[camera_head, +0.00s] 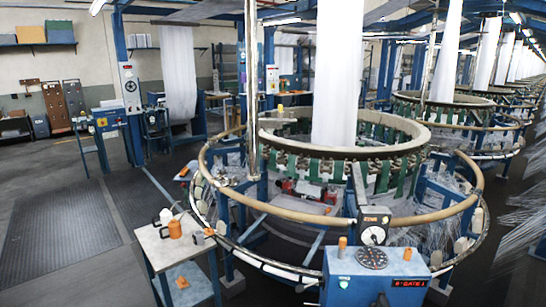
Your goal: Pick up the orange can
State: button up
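A small orange container (175,229), which looks like a can, stands on the top of a small light-topped stand (152,247) at the lower left of the loom. A white jug-like container (166,216) is right beside it. A second small orange item (182,282) is on the stand's lower shelf. The orange things are small, so I cannot tell for certain which is the can. My gripper is not in view.
The circular loom (448,212) with its tan ring fills the middle and right. A blue control box (375,275) with a dial and orange knobs stands in front. Dark mats (60,230) lie on open floor at the left. Blue columns and benches stand behind.

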aim_at(174, 226)
jog(key=i+j+u, duration=0.1)
jog(key=u, duration=0.4)
jog(key=i+j+u, duration=0.2)
jog(key=i, duration=0.25)
jog(key=i+j+u, duration=0.45)
jog(key=i, duration=0.5)
jog(key=i+j, duration=0.1)
jog(key=i, duration=0.4)
jog(key=i+j, duration=0.15)
jog(key=i, duration=0.35)
jog(key=i+j, duration=0.1)
jog(key=i, duration=0.4)
